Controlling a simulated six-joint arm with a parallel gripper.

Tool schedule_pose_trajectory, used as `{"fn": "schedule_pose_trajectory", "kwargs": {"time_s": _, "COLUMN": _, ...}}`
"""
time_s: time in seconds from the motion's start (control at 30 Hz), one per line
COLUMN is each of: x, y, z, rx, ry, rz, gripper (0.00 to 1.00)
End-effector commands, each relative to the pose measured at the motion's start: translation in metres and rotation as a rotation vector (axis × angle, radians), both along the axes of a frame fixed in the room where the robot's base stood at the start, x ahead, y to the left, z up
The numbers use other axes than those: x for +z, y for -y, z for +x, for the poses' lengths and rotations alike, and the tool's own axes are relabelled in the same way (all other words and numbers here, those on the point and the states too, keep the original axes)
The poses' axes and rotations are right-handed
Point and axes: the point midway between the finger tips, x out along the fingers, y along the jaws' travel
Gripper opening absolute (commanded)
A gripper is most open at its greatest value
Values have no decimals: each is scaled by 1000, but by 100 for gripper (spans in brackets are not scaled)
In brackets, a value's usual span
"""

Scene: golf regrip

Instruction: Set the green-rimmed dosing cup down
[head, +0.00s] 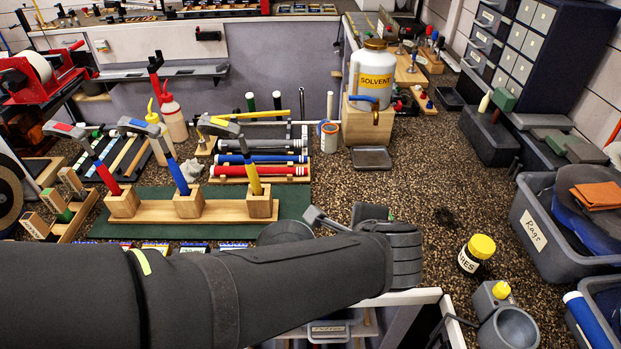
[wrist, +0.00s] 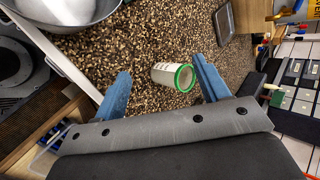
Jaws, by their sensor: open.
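The green-rimmed dosing cup (wrist: 173,76) is a small pale cup with printing on its side. In the wrist view it appears on the speckled bench, its open green rim facing the camera; I cannot tell for sure whether it stands or leans. My gripper (wrist: 161,66) is open, with its two blue fingers on either side of the cup. There is a clear gap to the left finger, and the cup looks close to the right one. In the head view my arm and gripper hide most of the cup.
A yellow-lidded jar (head: 476,254) and a grey machine with a round bowl (head: 508,328) stand to the right. A grey tray (head: 371,158) and the solvent bottle (head: 373,78) are behind. Hammers in a wooden rack (head: 155,211) stand left. The speckled bench (head: 432,180) right of centre is mostly clear.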

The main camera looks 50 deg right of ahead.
Motion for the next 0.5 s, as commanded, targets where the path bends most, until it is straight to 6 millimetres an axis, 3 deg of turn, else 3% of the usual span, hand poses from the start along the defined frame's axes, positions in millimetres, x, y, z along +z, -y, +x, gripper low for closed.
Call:
{"fn": "schedule_pose_trajectory", "kwargs": {"time_s": 0.3, "x": -3, "y": -20, "z": -27, "rx": -791, "ry": 744, "rz": 263, "gripper": 68}}
{"fn": "schedule_pose_trajectory", "kwargs": {"time_s": 0.5, "x": -5, "y": -28, "z": -48, "rx": -1076, "ry": 1068, "rz": 352, "gripper": 68}}
